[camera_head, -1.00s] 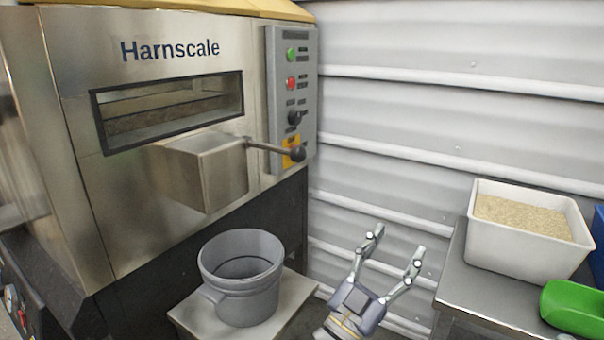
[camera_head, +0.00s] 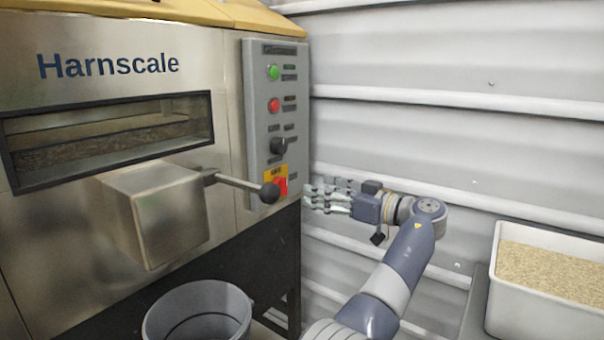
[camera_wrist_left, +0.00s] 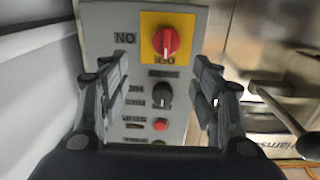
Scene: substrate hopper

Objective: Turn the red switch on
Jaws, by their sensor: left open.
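The red switch (camera_head: 281,186) is a round knob on a yellow plate, low on the grey control panel (camera_head: 258,140). In the head view the black ball of the lever partly hides the plate. In the left wrist view the red switch (camera_wrist_left: 166,40) shows whole and upside down; its pale mark points to the OFF label, with ON at the left side. My left gripper (camera_head: 308,196) is just right of the panel, its fingers pointing towards the switch. It is open and empty, and in the wrist view its fingers (camera_wrist_left: 163,68) flank the panel, apart from the knob. My right gripper is out of view.
A lever with a black ball (camera_head: 269,193) sticks out close to the switch. Above the switch are a black knob (camera_head: 279,146), a red button (camera_head: 274,105) and a green button (camera_head: 273,72). A grey bucket (camera_head: 197,318) and a white bin of grain (camera_head: 505,295) stand lower down.

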